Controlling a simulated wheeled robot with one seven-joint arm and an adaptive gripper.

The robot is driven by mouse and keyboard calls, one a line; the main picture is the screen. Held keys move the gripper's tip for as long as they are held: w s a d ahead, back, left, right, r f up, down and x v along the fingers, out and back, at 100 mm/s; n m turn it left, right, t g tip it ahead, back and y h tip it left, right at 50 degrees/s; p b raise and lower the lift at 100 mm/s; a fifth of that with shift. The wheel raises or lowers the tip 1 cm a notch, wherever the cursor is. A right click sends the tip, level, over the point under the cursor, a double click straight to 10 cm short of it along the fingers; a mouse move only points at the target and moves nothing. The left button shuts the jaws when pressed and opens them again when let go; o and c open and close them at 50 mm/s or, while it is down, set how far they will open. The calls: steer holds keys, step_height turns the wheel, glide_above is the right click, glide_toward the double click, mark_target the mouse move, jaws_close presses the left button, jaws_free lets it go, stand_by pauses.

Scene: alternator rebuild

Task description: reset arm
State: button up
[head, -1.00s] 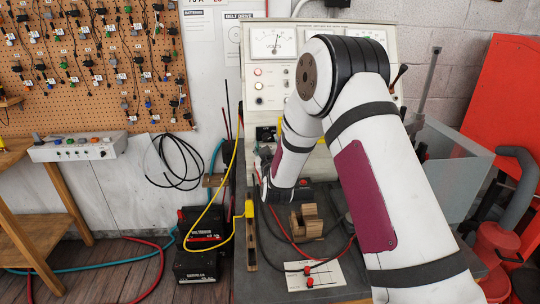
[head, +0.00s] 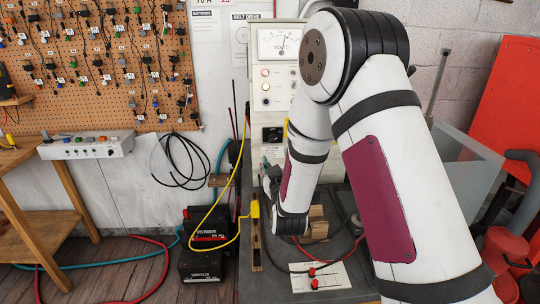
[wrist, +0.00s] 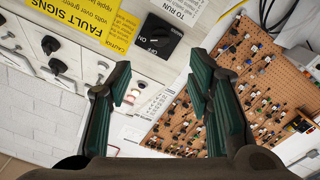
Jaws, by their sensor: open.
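My gripper (wrist: 162,95) shows in the wrist view with its two green-padded fingers spread apart and nothing between them. It faces the front of a white test panel (wrist: 70,100) with a black rotary switch (wrist: 158,37) just beyond the fingers. A wooden block (head: 318,228) on the bench is partly hidden behind my arm's lower link.
The panel's gauge (head: 279,43) and lamps show left of my arm. Black batteries (head: 203,230) with yellow and red cables stand on the floor left of the bench. A pegboard (head: 100,70) with many parts hangs at left. A red panel (head: 505,110) stands at right.

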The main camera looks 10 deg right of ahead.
steer(key=s+r+m+g+y, duration=0.25)
steer(key=s+r+g, duration=0.35)
steer(key=s+r, duration=0.6)
steer(key=s+d+m+g, duration=0.1)
steer(key=s+g, duration=0.6)
steer(key=s, duration=2.2)
steer(key=shift+d+m, duration=0.35)
steer(key=shift+d, duration=0.2)
steer(key=shift+w, duration=0.2)
steer(key=shift+c, duration=0.2)
